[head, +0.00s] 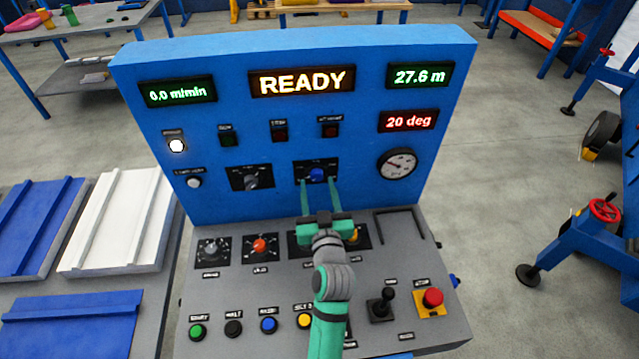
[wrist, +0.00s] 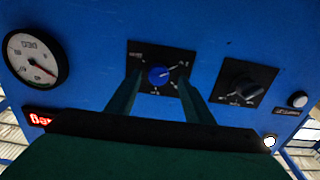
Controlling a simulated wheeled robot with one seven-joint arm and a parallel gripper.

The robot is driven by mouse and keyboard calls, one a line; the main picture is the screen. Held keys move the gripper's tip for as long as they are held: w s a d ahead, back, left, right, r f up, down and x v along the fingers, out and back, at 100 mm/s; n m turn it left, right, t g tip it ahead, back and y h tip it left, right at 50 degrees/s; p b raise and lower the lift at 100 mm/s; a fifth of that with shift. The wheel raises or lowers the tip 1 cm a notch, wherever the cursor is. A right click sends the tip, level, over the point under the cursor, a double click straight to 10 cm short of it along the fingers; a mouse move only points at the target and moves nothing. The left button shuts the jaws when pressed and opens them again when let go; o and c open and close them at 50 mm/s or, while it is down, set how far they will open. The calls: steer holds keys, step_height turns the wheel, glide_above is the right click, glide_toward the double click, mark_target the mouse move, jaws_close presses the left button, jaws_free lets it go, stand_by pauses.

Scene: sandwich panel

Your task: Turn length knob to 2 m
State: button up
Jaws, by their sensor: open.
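A blue knob (head: 316,175) sits on a black dial plate on the upright blue panel; its label is too small to read. It also shows in the wrist view (wrist: 158,75), with a white pointer toward the upper right there. My gripper (head: 318,184) is open in front of this plate. In the wrist view its two fingers (wrist: 159,82) stand one on each side of the blue knob, apart from it. I cannot tell how deep the fingertips reach. The length readout (head: 420,74) shows 27.6 m.
A black knob (head: 252,182) is beside the blue one, and a round gauge (head: 397,164) is on its other side. The sloped desk holds an orange knob (head: 260,245), push buttons, a joystick (head: 382,303) and a red stop button (head: 433,297). My arm hides part of the desk.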

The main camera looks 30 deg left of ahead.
steer(key=v, duration=0.9)
steer(key=shift+w+d, duration=0.35)
steer(key=shift+d, duration=0.05)
steer(key=shift+w, duration=0.1)
